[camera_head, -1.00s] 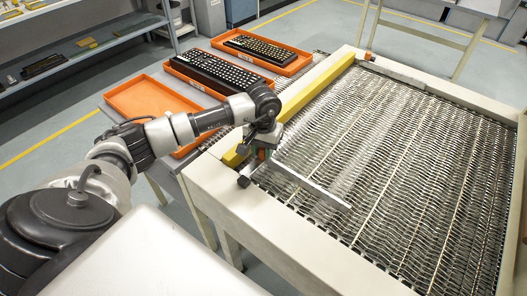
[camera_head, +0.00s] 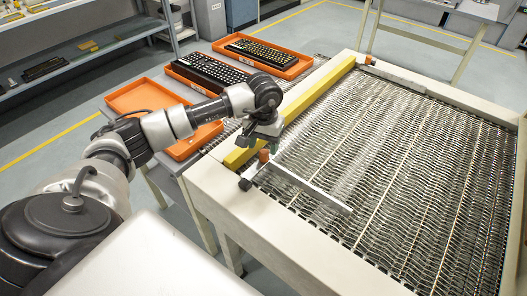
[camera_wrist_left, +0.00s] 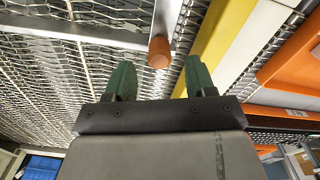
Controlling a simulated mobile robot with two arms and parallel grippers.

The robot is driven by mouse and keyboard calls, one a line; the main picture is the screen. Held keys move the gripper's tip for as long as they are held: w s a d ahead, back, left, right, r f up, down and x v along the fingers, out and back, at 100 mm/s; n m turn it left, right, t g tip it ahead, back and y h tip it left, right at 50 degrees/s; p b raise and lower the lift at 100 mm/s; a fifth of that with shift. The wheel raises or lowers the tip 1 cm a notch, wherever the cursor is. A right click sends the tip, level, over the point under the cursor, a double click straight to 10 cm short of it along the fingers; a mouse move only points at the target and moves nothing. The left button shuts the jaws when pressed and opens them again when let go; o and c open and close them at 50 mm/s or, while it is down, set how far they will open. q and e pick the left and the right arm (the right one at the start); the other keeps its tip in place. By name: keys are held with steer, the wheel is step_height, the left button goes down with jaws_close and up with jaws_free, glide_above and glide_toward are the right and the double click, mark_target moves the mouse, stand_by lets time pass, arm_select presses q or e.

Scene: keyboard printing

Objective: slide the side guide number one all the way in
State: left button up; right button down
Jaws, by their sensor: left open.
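The side guide, a thin metal bar (camera_head: 310,189), lies across the near left corner of the mesh conveyor. An orange-brown knob (camera_head: 264,156) stands at its left end, beside the yellow rail. My left gripper (camera_head: 267,136) is open just above this knob, its green fingers apart. In the left wrist view the knob (camera_wrist_left: 159,52) shows ahead of the gap between the open fingers (camera_wrist_left: 160,78), touching neither. The guide's metal bar (camera_wrist_left: 168,14) runs up behind the knob there. My right gripper is not in view.
The yellow rail (camera_head: 310,100) runs along the conveyor's left side, inside the pale frame (camera_head: 275,228). Orange trays (camera_head: 135,96) stand to the left, some holding keyboards (camera_head: 212,72). The mesh belt (camera_head: 400,150) is clear to the right.

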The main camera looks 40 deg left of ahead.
arm_select(q)
step_height(320, 180, up, 7)
steer(key=shift+b, duration=0.3)
stand_by(0.5)
